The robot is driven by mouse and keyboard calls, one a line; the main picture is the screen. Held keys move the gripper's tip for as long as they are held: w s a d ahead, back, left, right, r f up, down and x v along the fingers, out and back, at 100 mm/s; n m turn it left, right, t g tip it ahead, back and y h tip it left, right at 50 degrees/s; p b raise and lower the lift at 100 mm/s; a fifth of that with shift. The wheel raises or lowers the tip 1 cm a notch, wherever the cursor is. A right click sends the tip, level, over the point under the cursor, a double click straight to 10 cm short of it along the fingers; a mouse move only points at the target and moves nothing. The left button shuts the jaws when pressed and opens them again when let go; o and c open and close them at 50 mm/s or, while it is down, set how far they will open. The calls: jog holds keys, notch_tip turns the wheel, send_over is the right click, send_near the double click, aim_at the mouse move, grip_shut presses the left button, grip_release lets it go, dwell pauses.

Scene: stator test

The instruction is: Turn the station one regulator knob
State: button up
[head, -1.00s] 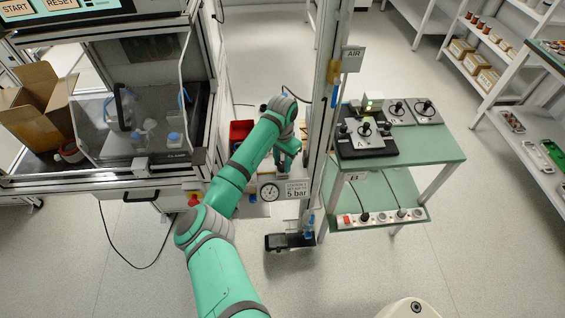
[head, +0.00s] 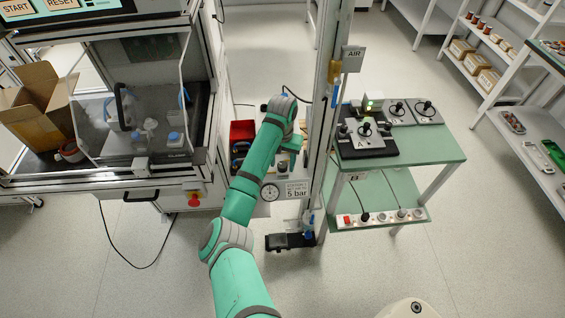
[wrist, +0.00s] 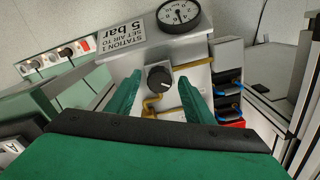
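The regulator knob (wrist: 160,78) is black and round with a white mark, and sits on a pale panel with brass pipes in the wrist view. A round pressure gauge (wrist: 179,14) and a sign reading "Station 1, set air to 5 bar" (wrist: 123,40) are near it. Both also show in the head view, the gauge (head: 269,191) beside the sign (head: 297,189). My gripper (wrist: 160,77) is open, with its green fingers on either side of the knob in the picture. Contact with the knob cannot be told.
A post (head: 329,100) with an AIR sign stands just right of my arm. A green side table (head: 430,150) with control boxes is beyond it. The machine cabinet (head: 170,190) stands at left.

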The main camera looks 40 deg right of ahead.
aim_at(282, 164)
jog(key=shift+r, duration=0.1)
notch_tip(282, 164, up, 11)
jog(key=shift+f, duration=0.2)
dwell(0.5)
jog(key=shift+w+a, duration=0.1)
dwell(0.4)
